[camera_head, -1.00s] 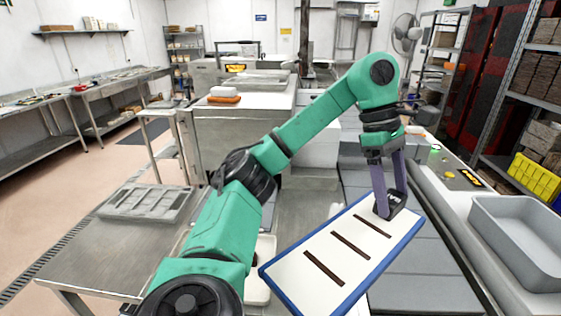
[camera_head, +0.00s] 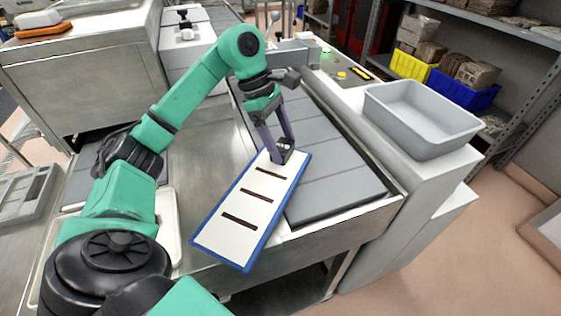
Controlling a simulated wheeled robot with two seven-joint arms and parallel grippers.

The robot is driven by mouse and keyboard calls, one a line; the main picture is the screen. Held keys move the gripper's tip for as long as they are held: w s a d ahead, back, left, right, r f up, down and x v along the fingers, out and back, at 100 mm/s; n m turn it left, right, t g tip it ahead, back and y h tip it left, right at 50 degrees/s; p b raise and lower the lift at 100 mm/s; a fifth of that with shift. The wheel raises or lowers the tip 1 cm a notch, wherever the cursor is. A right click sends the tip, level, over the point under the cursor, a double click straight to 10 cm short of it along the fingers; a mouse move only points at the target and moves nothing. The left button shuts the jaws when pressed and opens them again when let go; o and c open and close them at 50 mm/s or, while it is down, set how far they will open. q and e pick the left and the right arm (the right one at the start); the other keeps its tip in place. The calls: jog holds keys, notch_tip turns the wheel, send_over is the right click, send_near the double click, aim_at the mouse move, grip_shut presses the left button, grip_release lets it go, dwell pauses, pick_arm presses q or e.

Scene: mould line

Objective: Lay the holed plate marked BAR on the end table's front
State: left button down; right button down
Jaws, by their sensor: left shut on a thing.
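The holed plate (camera_head: 237,206) is white with a blue rim and three long dark slots. No BAR mark can be read on it. My left gripper (camera_head: 281,154) is shut on the plate's far end. The plate slants down toward the lower left, in front of the grey slatted surface and a steel table (camera_head: 205,150). I cannot tell whether it touches anything below. My right gripper is not in view. I cannot tell which surface is the end table.
A grey slatted bed (camera_head: 335,180) lies right of the plate. A grey bin (camera_head: 422,118) stands on the machine at right. A grey slotted mould (camera_head: 25,192) lies at far left. Yellow (camera_head: 412,66) and blue (camera_head: 462,90) crates sit on the shelf. Open floor shows lower right.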

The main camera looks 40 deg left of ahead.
pick_arm(q)
jog(key=f, duration=0.2)
jog(key=s+f, duration=0.1)
jog(key=shift+d+f+p, duration=0.2)
jog(key=shift+f+p, duration=0.1)
jog(key=shift+f, duration=0.1)
jog(key=shift+w+a+f, duration=0.1)
jog(key=shift+w+f, duration=0.15)
jog(key=shift+f, duration=0.3)
grip_release()
jog(key=shift+r, duration=0.1)
jog(key=shift+s, duration=0.1)
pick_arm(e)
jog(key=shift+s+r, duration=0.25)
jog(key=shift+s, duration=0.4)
pick_arm(q)
jog(key=shift+r, duration=0.1)
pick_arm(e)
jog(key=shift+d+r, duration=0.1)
